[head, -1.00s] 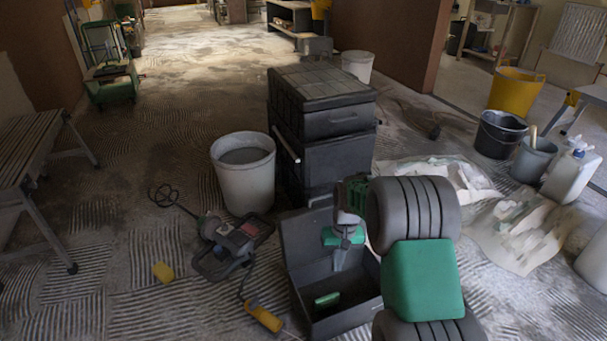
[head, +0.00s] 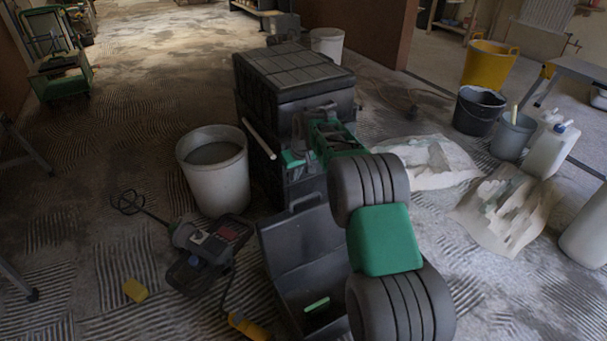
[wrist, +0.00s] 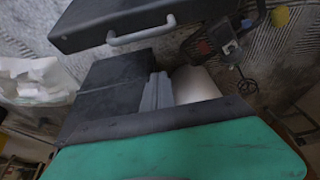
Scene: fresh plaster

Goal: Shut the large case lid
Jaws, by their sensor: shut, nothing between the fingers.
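The large case (head: 330,325) stands open on the floor in the head view, with a small green item (head: 317,304) inside. Its dark lid (head: 295,250) stands up from the case, steeply tilted, with a handle (head: 305,202) at its top edge. In the wrist view the lid (wrist: 95,20) and its pale handle (wrist: 140,32) show at the top. My gripper (wrist: 158,80) shows there as grey fingers, shut and empty, apart from the lid. In the head view it is above and behind the lid's top edge, in front of the black stack; its fingertips are hard to make out.
A black stacked toolbox (head: 300,75) stands right behind the lid.

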